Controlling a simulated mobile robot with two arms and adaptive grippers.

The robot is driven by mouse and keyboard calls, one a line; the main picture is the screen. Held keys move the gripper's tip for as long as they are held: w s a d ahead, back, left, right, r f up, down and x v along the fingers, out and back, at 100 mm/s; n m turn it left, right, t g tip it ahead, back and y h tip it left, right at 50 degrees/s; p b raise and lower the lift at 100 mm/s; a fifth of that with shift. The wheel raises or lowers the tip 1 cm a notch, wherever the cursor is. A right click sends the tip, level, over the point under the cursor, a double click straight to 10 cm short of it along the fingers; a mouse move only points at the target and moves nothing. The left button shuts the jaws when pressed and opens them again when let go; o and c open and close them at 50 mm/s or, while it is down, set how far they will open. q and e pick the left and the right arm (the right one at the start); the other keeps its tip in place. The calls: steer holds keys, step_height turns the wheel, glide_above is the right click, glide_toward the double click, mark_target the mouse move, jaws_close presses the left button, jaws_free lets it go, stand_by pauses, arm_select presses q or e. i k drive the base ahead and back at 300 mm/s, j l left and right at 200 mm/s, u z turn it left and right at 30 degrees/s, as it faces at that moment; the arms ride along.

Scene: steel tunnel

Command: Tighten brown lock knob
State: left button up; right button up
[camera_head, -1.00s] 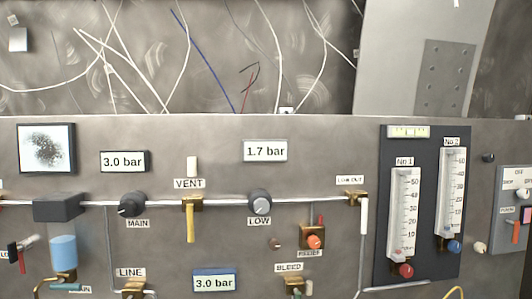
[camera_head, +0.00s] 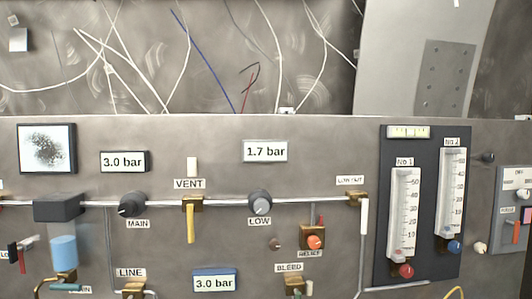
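A small brown knob (camera_head: 274,244) sits on the grey panel, left of the brass relief valve (camera_head: 313,238) with its orange-red knob. It is below the grey LOW regulator knob (camera_head: 260,204). It is too small to tell how far it is screwed in. Neither of my grippers shows in the head view, and nothing touches the brown knob.
The upright panel (camera_head: 340,150) carries a MAIN knob (camera_head: 132,204), a yellow VENT lever (camera_head: 190,221), pressure displays (camera_head: 265,151) and a BLEED valve (camera_head: 295,285). Two flow meters (camera_head: 404,215) stand on a dark plate at right. Loose wires (camera_head: 205,60) hang behind the panel.

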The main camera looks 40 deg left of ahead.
mark_target(274, 245)
steer(key=u, duration=1.45)
